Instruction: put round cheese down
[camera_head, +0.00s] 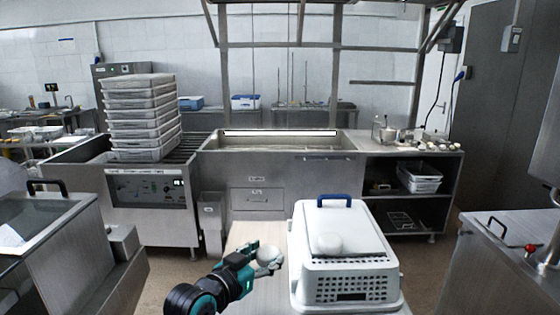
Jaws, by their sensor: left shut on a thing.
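My left gripper (270,264) is shut on a small white round cheese (268,254). It holds the cheese just left of a white perforated basket (345,288), above a pale table surface. A blue handle (334,201) shows at the basket's far end. I cannot tell whether the held cheese touches anything below, as the gripper covers its lower part. My right gripper is not in view.
The pale table (257,234) has a bare strip left of the basket. Behind stand a long steel basin (280,142) and a stack of grey crates (140,118) on a machine. A steel counter with a red knob (530,248) is at the right.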

